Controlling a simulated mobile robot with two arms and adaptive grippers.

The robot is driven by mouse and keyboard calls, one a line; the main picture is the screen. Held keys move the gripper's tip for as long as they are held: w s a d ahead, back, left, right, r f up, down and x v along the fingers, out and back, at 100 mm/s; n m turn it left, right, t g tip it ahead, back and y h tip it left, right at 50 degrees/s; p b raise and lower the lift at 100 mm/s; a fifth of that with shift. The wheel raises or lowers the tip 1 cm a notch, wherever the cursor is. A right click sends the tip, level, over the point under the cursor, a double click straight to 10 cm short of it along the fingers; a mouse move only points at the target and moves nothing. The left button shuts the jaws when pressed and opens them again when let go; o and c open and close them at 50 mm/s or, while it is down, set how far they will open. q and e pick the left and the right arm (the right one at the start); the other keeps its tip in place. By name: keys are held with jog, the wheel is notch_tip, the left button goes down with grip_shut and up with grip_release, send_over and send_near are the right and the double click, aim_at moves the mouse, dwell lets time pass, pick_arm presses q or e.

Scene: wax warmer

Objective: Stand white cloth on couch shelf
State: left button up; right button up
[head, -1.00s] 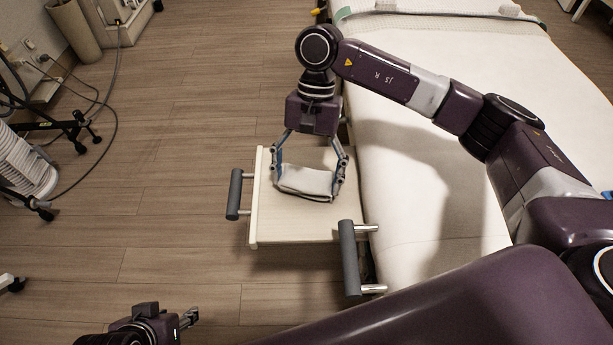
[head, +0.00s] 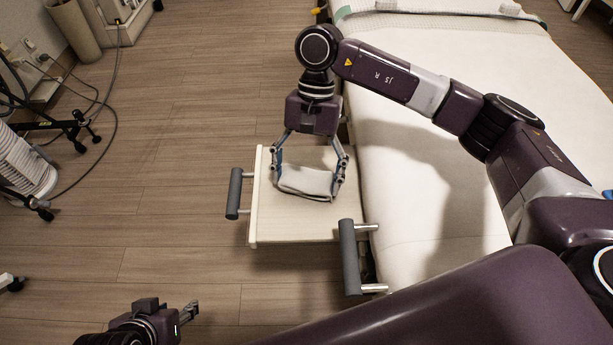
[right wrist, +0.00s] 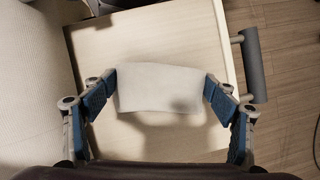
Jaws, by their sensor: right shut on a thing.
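The white cloth (head: 304,181) is a folded, pale block over the couch shelf (head: 290,228), a light board with grey handles beside the couch. In the right wrist view the cloth (right wrist: 158,88) lies across the middle, over the shelf (right wrist: 150,35). My right gripper (head: 308,184) is shut on the cloth, with one finger at each end of it. In the right wrist view its blue pads (right wrist: 158,92) touch the cloth's two ends. Whether the cloth's underside touches the shelf I cannot tell. My left gripper (head: 190,312) is low at the left, far from the shelf; its finger opening is unclear.
The white couch (head: 430,190) stands right of the shelf. Grey handles (head: 234,193) stick out at the shelf's left and front right (head: 349,257). Wooden floor (head: 170,200) is clear to the left. A wheeled stand (head: 75,128) and cables are at far left.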

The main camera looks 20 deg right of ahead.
pick_arm(q)
jog(key=shift+w+d, duration=0.1)
jog(key=shift+w, duration=0.25)
dwell(0.3)
pick_arm(e)
jog(key=o, duration=1.1)
jog(key=shift+f, duration=0.1)
jog(key=shift+p+v, duration=0.3)
jog(key=shift+v, duration=1.05)
jog(key=shift+p+v, duration=0.85)
jog(key=shift+v, duration=1.85)
pick_arm(q)
jog(key=shift+g, duration=0.8)
jog(key=s, duration=0.2)
jog(key=s+a, duration=0.1)
jog(key=s, duration=0.1)
jog(key=shift+s+a+r, duration=0.1)
jog(key=shift+r, duration=0.15)
